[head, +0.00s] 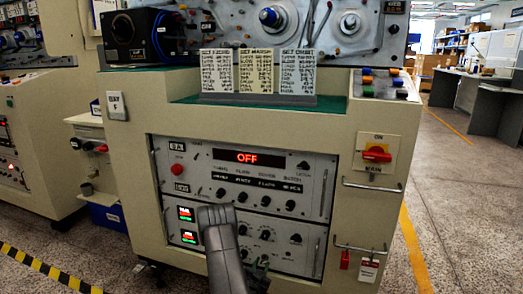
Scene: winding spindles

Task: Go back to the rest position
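My dark grey arm rises from the bottom edge of the head view, in front of the lower panel (280,240) of the beige winding machine (350,130). A small dark part beside it at the bottom edge seems to be my gripper (258,272). It is small and partly cut off or hidden, so I cannot tell whether its fingers are open or shut. I see nothing held. The upper panel (310,175) shows a red "OFF" display (235,157).
The machine bears a red rotary switch (376,153), metal handles (371,184), label cards (255,72) and spindles (271,17). A blue bin (107,216) stands at left. Yellow-black floor tape (45,268) runs at lower left. The aisle (460,190) at right is open floor.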

